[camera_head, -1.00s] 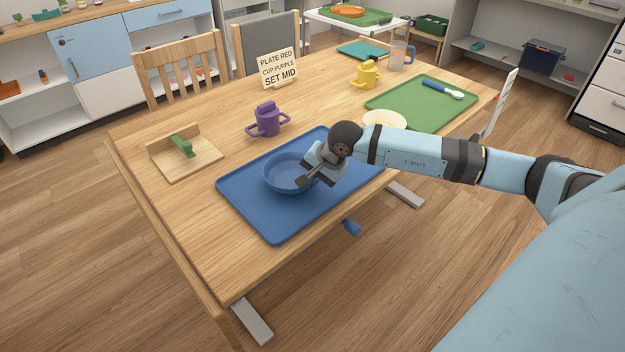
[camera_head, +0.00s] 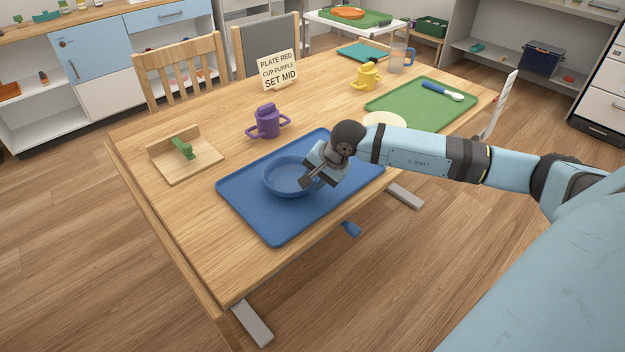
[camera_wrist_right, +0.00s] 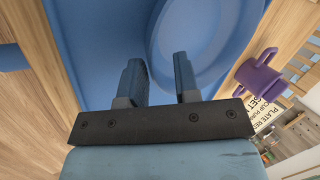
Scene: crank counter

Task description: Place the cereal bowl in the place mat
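The blue cereal bowl (camera_head: 286,178) sits upright on the blue place mat (camera_head: 262,222), near the middle of the mat. My right gripper (camera_head: 306,182) is at the bowl's right rim. In the right wrist view its two fingers (camera_wrist_right: 159,80) stand apart with a gap between them. The bowl (camera_wrist_right: 205,45) shows there with its rim passing at the gap, one finger over the bowl's inside and the other outside. Whether a finger touches the rim I cannot tell. The gripper hides a little of the bowl's right side. My left gripper is not in view.
A purple two-handled cup (camera_head: 266,122) stands behind the mat. A pale plate (camera_head: 385,119) lies partly behind my arm. A green mat (camera_head: 420,103), yellow cup (camera_head: 365,77), wooden stand (camera_head: 185,153) and sign (camera_head: 278,70) are also on the table. Bare wood lies left of the mat.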

